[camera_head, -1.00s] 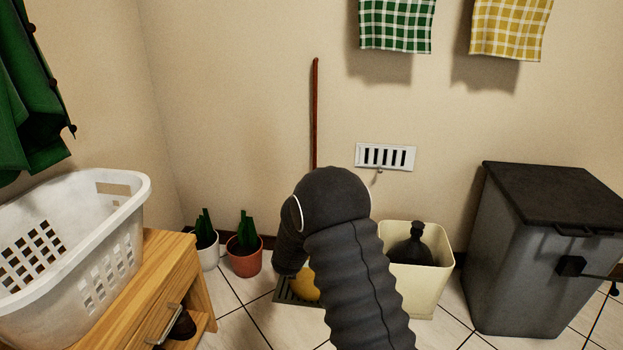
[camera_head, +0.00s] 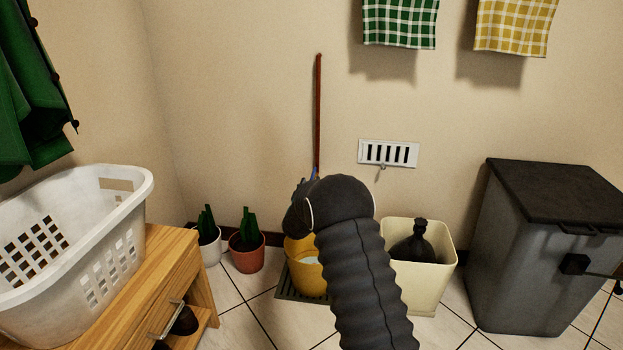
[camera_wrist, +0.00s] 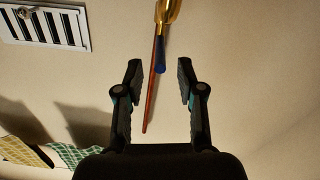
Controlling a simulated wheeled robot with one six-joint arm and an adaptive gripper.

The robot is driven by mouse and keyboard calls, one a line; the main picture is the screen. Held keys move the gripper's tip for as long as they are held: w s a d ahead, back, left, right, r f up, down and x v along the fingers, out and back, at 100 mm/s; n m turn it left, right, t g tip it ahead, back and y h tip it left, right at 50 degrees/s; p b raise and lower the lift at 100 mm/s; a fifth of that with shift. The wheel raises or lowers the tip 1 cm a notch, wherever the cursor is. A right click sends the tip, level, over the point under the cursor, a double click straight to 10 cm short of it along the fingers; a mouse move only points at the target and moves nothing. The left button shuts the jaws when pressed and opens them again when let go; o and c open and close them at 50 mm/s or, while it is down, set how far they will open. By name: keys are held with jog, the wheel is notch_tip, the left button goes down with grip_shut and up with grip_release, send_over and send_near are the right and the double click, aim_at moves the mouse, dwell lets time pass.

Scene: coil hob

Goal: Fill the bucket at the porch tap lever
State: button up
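The yellow bucket (camera_head: 303,277) stands upright on a dark floor grate, partly hidden by my arm. A pale bluish surface that looks like water shows inside it. The tap's blue lever (camera_head: 314,174) shows just above my wrist, at the foot of a red-brown pipe (camera_head: 318,110). In the wrist view, the brass tap (camera_wrist: 168,11) is at the top edge with the blue lever (camera_wrist: 160,55) below it. My gripper (camera_wrist: 160,68) is open and empty. The lever appears between the fingertips with gaps on both sides; its depth is unclear. The spout is hidden in the head view.
A cream bin (camera_head: 440,285) holding a dark bottle stands right of the bucket, beside a grey lidded bin (camera_head: 530,260). Two potted plants (camera_head: 247,255) stand left of it. A white laundry basket (camera_head: 75,250) sits on a wooden cabinet (camera_head: 195,265). A wall vent (camera_head: 388,153) is nearby.

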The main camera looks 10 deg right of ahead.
aim_at(315, 169)
jog(key=shift+x, duration=2.35)
grip_shut()
